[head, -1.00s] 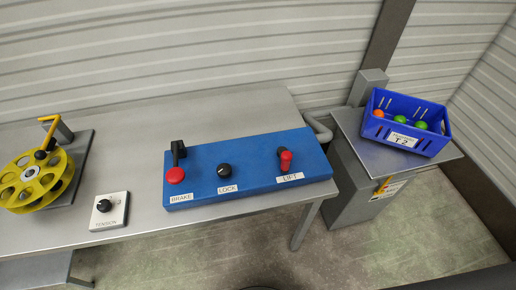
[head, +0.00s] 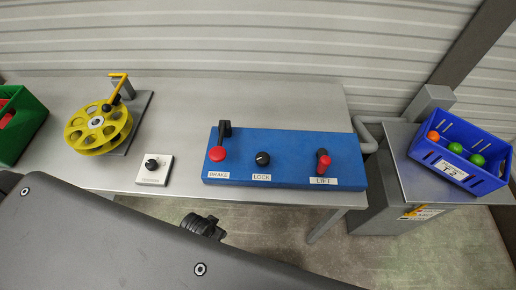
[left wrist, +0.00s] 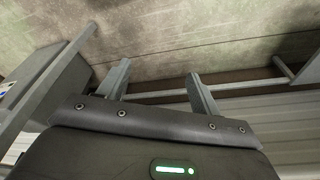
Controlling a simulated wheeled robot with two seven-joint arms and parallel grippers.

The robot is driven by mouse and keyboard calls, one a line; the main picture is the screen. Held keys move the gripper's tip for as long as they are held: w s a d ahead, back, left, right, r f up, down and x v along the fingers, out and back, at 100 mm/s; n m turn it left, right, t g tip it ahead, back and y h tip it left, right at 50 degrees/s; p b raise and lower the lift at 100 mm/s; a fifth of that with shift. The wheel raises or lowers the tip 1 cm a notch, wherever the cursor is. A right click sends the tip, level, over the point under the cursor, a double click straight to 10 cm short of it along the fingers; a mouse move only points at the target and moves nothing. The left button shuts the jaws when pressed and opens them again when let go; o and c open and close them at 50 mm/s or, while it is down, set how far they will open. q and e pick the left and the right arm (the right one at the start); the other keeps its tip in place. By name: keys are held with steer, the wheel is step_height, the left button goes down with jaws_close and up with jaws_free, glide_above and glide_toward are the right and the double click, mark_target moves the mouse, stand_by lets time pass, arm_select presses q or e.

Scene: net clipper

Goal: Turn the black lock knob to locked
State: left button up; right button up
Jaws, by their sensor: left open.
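The black lock knob (head: 262,158) stands on the blue control panel (head: 295,142) on the table, just above the LOCK label (head: 261,177). The direction of its pointer is too small to tell. My left gripper (left wrist: 160,82) shows in the left wrist view with its two fingers wide apart and nothing between them. That view shows floor and a wall beyond the fingers, not the panel. In the head view a dark part of my arm fills the lower left, apart from the knob. My right gripper is not in view.
The red brake knob (head: 217,154) with a black lever is left of the lock knob, and the red lift lever (head: 324,163) is right. A tension dial (head: 153,168), yellow reel (head: 98,128) and green crate (head: 33,126) are further left. A blue bin (head: 448,171) stands right.

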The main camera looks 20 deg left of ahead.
arm_select(q)
step_height(320, 180, up, 20)
steer(key=w+t+p, duration=0.1)
steer(key=w+p, duration=0.1)
steer(key=w+d+r+m+t+h, duration=0.2)
steer(key=w+d+r+m+h, duration=0.3)
steer(key=w+d, duration=0.45)
steer(key=w+d+r+m+t+h, duration=0.1)
steer(key=w+d+r+m+h, duration=0.2)
steer(key=w+d+r+m, duration=0.55)
steer(key=m+g+y+p, duration=0.1)
steer(key=m+g+y, duration=0.25)
steer(key=g, duration=0.35)
glide_toward(262, 157)
steer(key=shift+n+y, duration=0.25)
steer(key=shift+n, duration=0.25)
steer(key=p+x, duration=0.1)
steer(key=x, duration=0.8)
steer(key=shift+d+p, duration=0.1)
steer(key=shift+p, duration=0.2)
